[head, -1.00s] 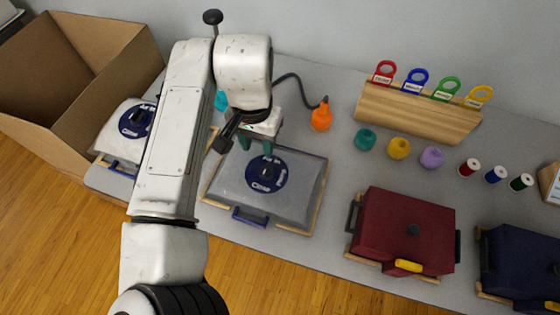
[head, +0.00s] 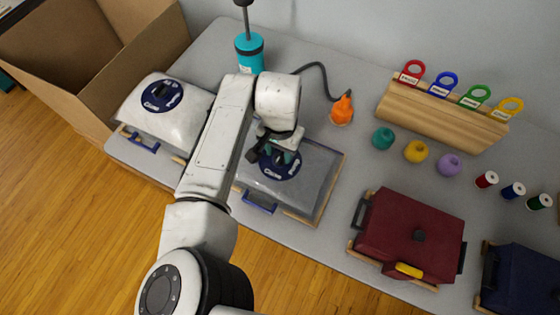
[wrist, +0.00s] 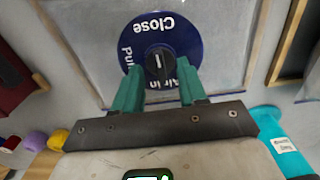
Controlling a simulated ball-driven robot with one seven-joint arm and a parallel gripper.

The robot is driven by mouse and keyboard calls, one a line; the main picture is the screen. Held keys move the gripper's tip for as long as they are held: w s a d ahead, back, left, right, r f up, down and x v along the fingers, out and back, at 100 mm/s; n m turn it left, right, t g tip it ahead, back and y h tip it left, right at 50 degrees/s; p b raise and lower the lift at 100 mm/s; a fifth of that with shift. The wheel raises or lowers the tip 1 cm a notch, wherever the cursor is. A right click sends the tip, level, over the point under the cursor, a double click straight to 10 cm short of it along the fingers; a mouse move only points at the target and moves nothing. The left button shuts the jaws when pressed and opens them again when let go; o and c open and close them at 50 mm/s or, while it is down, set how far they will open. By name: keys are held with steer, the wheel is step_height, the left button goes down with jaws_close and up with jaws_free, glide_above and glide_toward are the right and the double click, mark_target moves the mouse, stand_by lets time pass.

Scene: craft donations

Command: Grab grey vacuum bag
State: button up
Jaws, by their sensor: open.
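The grey vacuum bag (head: 318,185) lies flat on a wooden-edged frame on the table, with a blue handle (head: 259,207) at its front. A round dark-blue valve disc (head: 281,160) is on its top; the wrist view shows this disc (wrist: 181,34) with a black knob (wrist: 160,64) at its middle. My gripper (head: 283,158) is over the disc, partly hiding it. In the wrist view, the teal fingers of my gripper (wrist: 159,84) are open, one on each side below the knob. I cannot tell whether they touch the bag.
A paler bag (head: 190,118) with a blue disc lies to the left, next to an open cardboard box (head: 110,85). A teal pump (head: 250,55) and orange nozzle (head: 342,108) stand behind. A dark-red case (head: 415,225) and navy case (head: 525,280) are to the right.

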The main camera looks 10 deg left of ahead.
steer(key=shift+f, duration=0.25)
steer(key=shift+c, duration=0.3)
jaws_close()
stand_by(1.0)
